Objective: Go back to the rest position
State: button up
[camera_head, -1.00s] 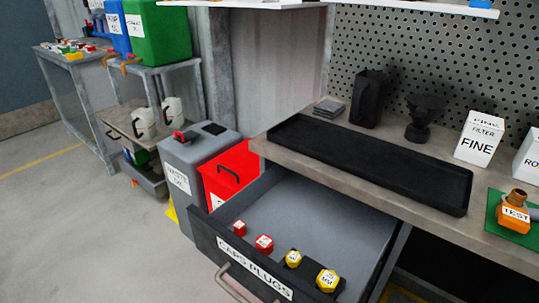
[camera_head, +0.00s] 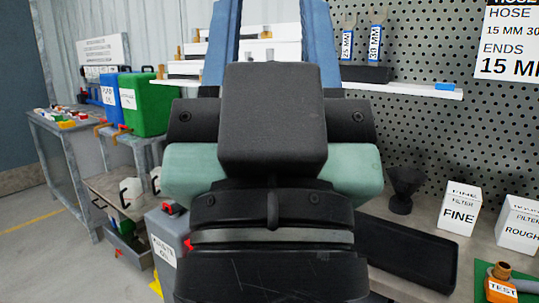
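My own arm fills the middle of the head view, with black, pale green and blue-grey links close to the camera. My gripper's fingers cannot be made out, so I cannot tell whether it is open, shut or holding anything. The arm hides much of the workbench and the place where the drawer showed earlier.
A black tray (camera_head: 418,250) lies on the bench, with a black funnel-like item (camera_head: 403,188), FINE (camera_head: 459,208) and ROUGH (camera_head: 519,225) filter boxes and an orange TEST part (camera_head: 501,284) to the right. Left stand blue (camera_head: 110,97) and green (camera_head: 146,104) containers and a grey waste bin (camera_head: 168,250).

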notch_tip(320, 180, up, 26)
jog(key=p, duration=2.4)
jog(key=shift+a, duration=0.1)
